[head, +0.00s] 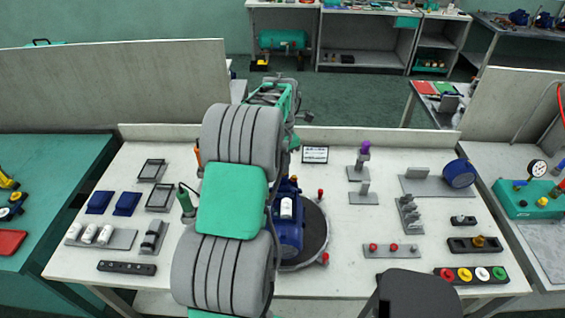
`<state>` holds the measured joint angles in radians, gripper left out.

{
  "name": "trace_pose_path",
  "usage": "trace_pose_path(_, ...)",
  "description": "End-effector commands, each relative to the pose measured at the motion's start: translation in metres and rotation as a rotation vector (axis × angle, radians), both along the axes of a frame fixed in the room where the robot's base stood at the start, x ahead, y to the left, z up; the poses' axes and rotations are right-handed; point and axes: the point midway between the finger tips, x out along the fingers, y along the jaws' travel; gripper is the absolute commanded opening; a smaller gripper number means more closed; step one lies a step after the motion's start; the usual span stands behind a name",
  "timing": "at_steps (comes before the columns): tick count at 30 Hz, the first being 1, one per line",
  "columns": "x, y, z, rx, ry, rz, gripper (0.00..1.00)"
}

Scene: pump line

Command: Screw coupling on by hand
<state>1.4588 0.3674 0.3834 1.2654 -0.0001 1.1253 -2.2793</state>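A blue pump (289,232) with a white label stands on a dark round plate (316,235) in the middle of the bench, partly hidden behind my arm. I cannot tell for certain which part is the coupling. A small brass-coloured fitting (478,241) sits in a black holder (460,245) at the right. Several grey metal fittings (409,213) stand on a grey rack left of it. My arm rises through the middle of the head view and covers part of the bench. My gripper is hidden behind it, so its fingers cannot be seen.
Red clamps (325,258) sit at the round plate's edge. A strip with coloured buttons (470,275) lies front right, and a red-knobbed plate (391,250) nearby. A stool (418,293) stands at the front.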

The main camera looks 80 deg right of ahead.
Motion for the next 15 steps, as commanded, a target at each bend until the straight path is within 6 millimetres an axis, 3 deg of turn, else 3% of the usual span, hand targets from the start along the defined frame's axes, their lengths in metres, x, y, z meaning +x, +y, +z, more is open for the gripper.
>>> trace_pose_path(6,0.0,0.0,-0.0001,0.0,0.0,-0.017,0.0)
trace_pose_path(12,0.0,0.0,-0.0004,0.0,0.0,-0.277,0.0)
trace_pose_path(15,0.0,0.0,-0.0004,0.0,0.0,-0.306,0.0)
